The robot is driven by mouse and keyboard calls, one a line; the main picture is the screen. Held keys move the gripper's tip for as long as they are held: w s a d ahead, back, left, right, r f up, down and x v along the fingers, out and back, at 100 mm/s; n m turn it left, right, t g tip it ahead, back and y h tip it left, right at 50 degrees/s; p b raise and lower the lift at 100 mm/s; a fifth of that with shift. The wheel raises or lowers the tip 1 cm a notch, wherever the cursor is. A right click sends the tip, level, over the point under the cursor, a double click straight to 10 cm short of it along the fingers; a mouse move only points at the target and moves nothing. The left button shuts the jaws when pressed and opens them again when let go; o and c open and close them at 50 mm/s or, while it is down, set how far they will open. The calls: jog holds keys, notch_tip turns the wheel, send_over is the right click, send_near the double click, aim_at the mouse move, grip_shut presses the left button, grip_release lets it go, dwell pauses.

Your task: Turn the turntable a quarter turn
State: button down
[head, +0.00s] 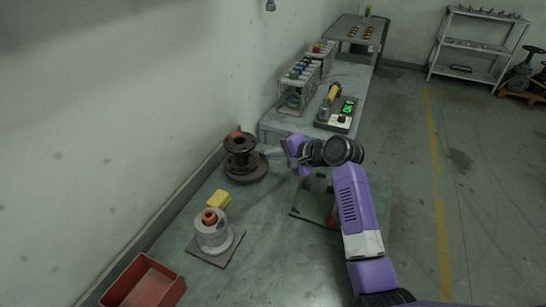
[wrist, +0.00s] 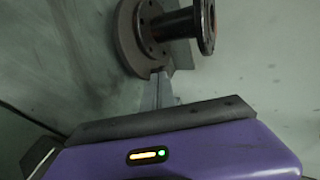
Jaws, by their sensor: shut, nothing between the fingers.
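A dark round flanged piece (head: 243,168) stands on the bench by the wall, with a narrower neck and an upper flange; I take its wide round base to be the turntable. In the wrist view its wide disc with bolt holes (wrist: 128,38) shows at the top, with the neck and upper flange (wrist: 207,28) reaching right. My gripper (head: 268,154) is just right of it, fingers pointing at it. The shut, empty fingers (wrist: 160,76) end at the disc's rim; I cannot tell whether they touch it.
A yellow block (head: 218,199), a grey round part on a square plate (head: 213,234) and a red bin (head: 144,284) are nearer me. A green plate (head: 312,205) lies under my arm. A rack of coloured items (head: 298,88) and a control box (head: 338,117) stand behind.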

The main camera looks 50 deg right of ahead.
jog(key=shift+w+d+n+g+y+b, duration=0.2)
jog(key=shift+w+d+n+y, duration=0.25)
jog(key=shift+n+y, duration=0.35)
jog(key=shift+w+d+n+g+y+b, duration=0.1)
jog(key=shift+w+d+n+y+b, duration=0.3)
jog(key=shift+n+y, duration=0.35)
jog(key=shift+w+d+n+g+y, duration=0.1)
jog(key=shift+w+n+g+y, duration=0.3)
jog(key=shift+w+n+y, duration=0.35)
jog(key=shift+w+d, duration=0.15)
jog(key=shift+w, duration=0.4)
jog(key=shift+w+d, duration=0.15)
jog(key=shift+w, duration=0.7)
